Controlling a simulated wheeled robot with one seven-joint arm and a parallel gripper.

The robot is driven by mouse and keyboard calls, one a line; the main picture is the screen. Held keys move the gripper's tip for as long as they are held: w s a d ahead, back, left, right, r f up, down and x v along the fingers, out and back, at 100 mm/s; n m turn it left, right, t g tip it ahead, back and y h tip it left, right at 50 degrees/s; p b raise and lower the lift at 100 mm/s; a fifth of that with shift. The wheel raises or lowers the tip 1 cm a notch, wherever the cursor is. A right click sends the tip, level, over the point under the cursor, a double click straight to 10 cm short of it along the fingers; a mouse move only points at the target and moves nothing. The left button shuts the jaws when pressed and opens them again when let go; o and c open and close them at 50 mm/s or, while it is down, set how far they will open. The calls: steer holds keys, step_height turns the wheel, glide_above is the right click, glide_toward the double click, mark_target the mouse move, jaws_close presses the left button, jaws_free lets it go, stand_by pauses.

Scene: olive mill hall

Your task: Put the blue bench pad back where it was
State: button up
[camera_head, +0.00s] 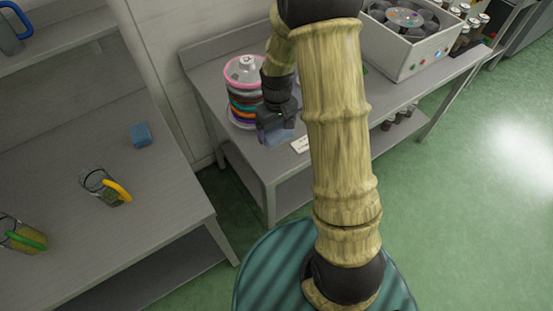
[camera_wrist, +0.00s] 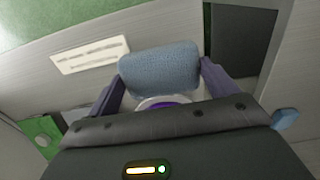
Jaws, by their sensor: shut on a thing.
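My gripper (camera_head: 277,133) is over the front part of the middle steel bench (camera_head: 283,165), beside a stack of coloured discs. In the wrist view my gripper (camera_wrist: 160,82) is shut on a blue, cloth-textured pad (camera_wrist: 160,70), held between two purple fingers. In the head view the held pad is hard to tell apart from the fingers. Whether it touches the bench is not clear. Another small blue block (camera_head: 141,134) lies on the left bench (camera_head: 60,165).
The disc stack (camera_head: 243,75) stands close left of my gripper. A white card (camera_head: 300,144) lies near the bench's front edge. A white machine with round wells (camera_head: 410,40) stands at the back right.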

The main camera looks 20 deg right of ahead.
steer(key=shift+f+p, duration=0.35)
steer(key=shift+f, duration=2.6)
steer(key=shift+f, duration=2.05)
steer(key=shift+f, duration=0.15)
steer(key=o, duration=0.9)
steer(key=shift+c, duration=0.2)
